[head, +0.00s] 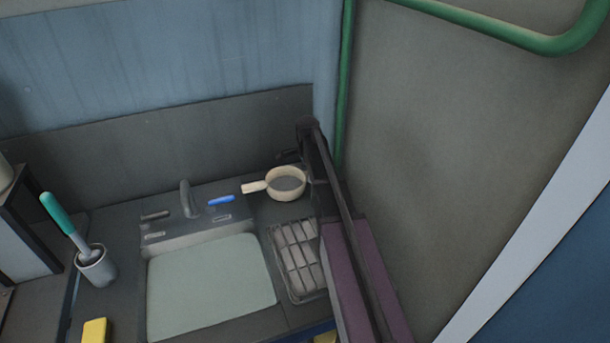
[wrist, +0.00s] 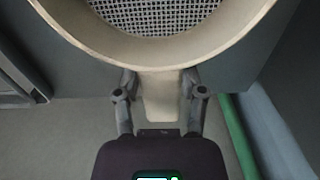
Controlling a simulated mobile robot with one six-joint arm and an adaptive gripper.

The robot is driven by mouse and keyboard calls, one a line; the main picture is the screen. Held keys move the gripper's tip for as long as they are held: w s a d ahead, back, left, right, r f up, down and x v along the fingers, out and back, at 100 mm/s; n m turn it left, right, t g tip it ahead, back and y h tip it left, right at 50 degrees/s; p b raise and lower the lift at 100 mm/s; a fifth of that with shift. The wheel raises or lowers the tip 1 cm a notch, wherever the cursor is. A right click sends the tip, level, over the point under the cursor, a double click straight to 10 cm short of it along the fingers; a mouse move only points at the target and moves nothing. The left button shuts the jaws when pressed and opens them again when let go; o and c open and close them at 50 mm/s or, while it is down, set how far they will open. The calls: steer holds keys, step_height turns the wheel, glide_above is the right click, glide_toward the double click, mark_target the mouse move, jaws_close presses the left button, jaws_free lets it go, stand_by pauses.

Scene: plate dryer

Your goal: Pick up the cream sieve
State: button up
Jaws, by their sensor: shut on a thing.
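In the wrist view the cream sieve (wrist: 160,52) fills the top, with its round rim and grey mesh close to the camera. Its cream handle runs down from the rim between the two fingers of my gripper (wrist: 160,88), which is shut on it. In the head view the cream sieve (head: 287,183) shows at the back right of the counter, just left of my arm, with a pale handle pointing left. I cannot make out my fingers there, nor tell whether the sieve touches the counter.
A wire rack (head: 298,262) is in front of the sieve, with a pale sink basin (head: 210,285) left of it. A faucet (head: 188,199) and a blue-handled item (head: 221,200) are behind the basin. A green pole (head: 343,95) and side wall (head: 450,160) bound the right.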

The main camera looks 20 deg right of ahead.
steer(key=shift+r+p, duration=4.6)
steer(key=shift+r, duration=0.15)
steer(key=shift+d, duration=0.15)
